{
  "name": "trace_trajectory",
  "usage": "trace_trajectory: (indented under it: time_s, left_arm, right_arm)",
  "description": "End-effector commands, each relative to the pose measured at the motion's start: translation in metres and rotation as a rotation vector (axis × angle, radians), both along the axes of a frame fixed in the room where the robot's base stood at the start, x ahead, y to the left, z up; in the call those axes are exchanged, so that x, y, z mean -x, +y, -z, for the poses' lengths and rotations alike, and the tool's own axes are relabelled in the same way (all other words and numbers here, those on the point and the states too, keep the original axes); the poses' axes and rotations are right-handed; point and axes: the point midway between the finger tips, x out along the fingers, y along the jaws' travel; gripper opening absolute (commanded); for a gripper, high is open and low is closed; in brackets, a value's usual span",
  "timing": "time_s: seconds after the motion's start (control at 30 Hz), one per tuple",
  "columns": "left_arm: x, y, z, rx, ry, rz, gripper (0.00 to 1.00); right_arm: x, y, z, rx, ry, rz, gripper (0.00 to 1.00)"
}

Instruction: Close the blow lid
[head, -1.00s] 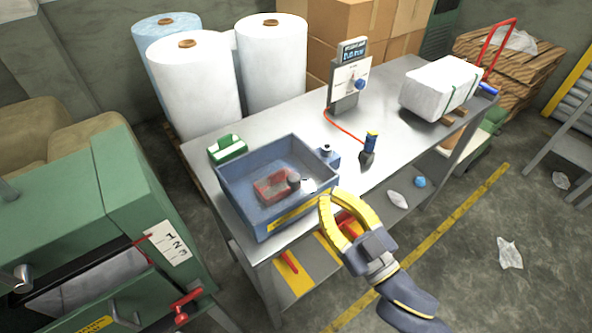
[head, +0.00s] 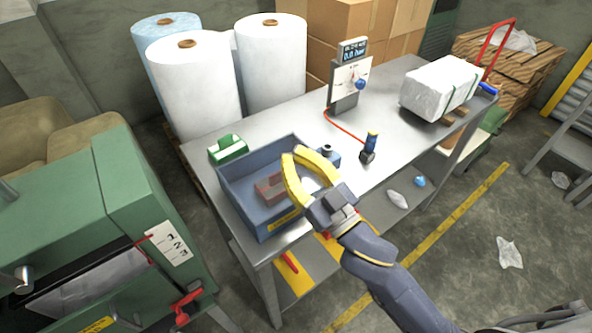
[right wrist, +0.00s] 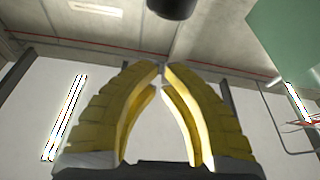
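My right gripper (head: 293,154) is over the blue open bin (head: 240,205) on the steel table; its yellow curved fingers bow out and nearly meet at the tips. In the right wrist view the gripper (right wrist: 162,66) shows only a thin gap between its tips and holds nothing visible. I cannot tell which part is the blow lid. A reddish box (head: 269,187) lies in the bin, partly hidden behind the fingers. A small blue-grey part (head: 328,150) stands at the bin's back right. My left gripper is not in view.
A green machine (head: 85,215) stands at the left. A green-and-white box (head: 228,150), a gauge stand (head: 350,80) with a red hose, a blue-and-black tool (head: 370,148) and a white wrapped block (head: 440,86) are on the table (head: 290,117). White rolls (head: 193,80) stand behind.

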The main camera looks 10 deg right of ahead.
Motion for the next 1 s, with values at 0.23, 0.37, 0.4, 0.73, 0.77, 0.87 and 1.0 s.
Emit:
trace_trajectory:
  time_s: [0.23, 0.37, 0.4, 0.73, 0.77, 0.87, 1.0]
  left_arm:
    - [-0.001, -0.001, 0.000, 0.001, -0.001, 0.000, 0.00]
    - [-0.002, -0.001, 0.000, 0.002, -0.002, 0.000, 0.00]
    - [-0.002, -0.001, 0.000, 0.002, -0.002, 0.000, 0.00]
    - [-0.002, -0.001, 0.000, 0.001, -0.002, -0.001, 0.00]
    - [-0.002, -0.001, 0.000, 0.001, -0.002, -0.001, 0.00]
    - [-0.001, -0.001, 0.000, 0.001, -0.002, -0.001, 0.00]
    - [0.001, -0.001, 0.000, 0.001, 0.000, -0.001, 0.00]
  right_arm:
    - [0.000, -0.001, 0.028, 0.004, 0.007, -0.003, 0.00]
    - [0.000, -0.002, 0.035, 0.003, 0.007, -0.005, 0.00]
    - [0.000, -0.002, 0.036, 0.004, 0.006, -0.004, 0.00]
    - [0.000, -0.001, 0.039, 0.003, 0.005, -0.007, 0.00]
    - [0.000, -0.001, 0.039, 0.003, 0.005, -0.007, 0.00]
    - [0.000, -0.001, 0.039, 0.004, 0.006, -0.008, 0.00]
    - [0.000, 0.005, 0.042, 0.003, 0.007, -0.021, 0.00]
